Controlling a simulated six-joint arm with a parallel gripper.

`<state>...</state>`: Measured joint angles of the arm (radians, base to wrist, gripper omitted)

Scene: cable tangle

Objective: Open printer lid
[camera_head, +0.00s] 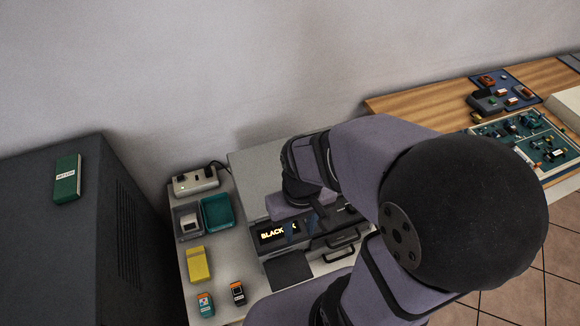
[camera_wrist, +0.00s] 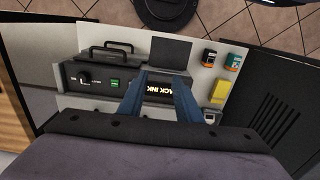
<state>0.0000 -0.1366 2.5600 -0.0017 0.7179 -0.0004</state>
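The printer (camera_head: 250,180) stands on a pale table with a light grey top and a dark front. Its lit display (camera_head: 272,233) reads BLACK INK and also shows in the wrist view (camera_wrist: 158,88). A knob (camera_wrist: 85,77) and a green button (camera_wrist: 115,82) sit beside the display. Dark handles (camera_head: 345,243) stick out at the front. My gripper (camera_wrist: 160,85) is open, with its two blue fingers apart and the display seen between them. I cannot tell whether the fingers touch the printer. My arm hides part of the printer top, and the lid's edge is not clear.
A yellow block (camera_head: 199,263), a teal tray (camera_head: 217,212), a power strip (camera_head: 195,181) and two ink cartridges (camera_head: 205,304) (camera_head: 237,292) lie left of the printer. A dark cabinet (camera_head: 60,240) stands far left. Circuit boards (camera_head: 530,140) lie on the right. A wall is behind.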

